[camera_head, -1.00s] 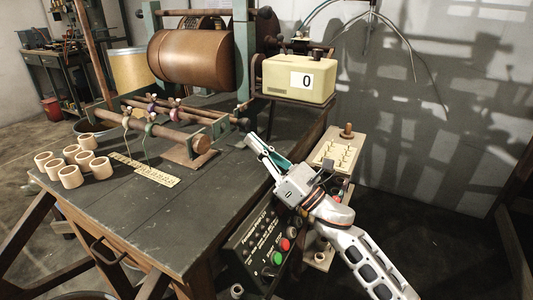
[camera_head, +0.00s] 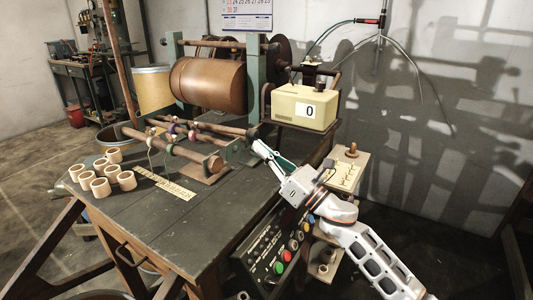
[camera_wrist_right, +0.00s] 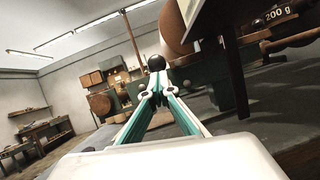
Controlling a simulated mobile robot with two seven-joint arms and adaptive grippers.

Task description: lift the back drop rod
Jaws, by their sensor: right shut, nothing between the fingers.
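Horizontal rods lie side by side on a low stand on the dark table. The back rod (camera_head: 215,128) runs to a black ball knob (camera_head: 252,133) at its right end. The front rod (camera_head: 173,150) is thicker and brown, with coloured rings near it. My right gripper (camera_head: 259,147) has its slim fingers shut and empty, pointing up-left close to the knob. In the right wrist view the fingertips (camera_wrist_right: 154,86) meet just below a black ball (camera_wrist_right: 156,62); I cannot tell whether they touch it. My left gripper is out of view.
A brown drum (camera_head: 208,83) stands behind the rods. A cream box (camera_head: 301,107) reading 0 is at right. Several wooden rings (camera_head: 100,187) stand at the table's left. A control panel (camera_head: 275,255) hangs below the right edge.

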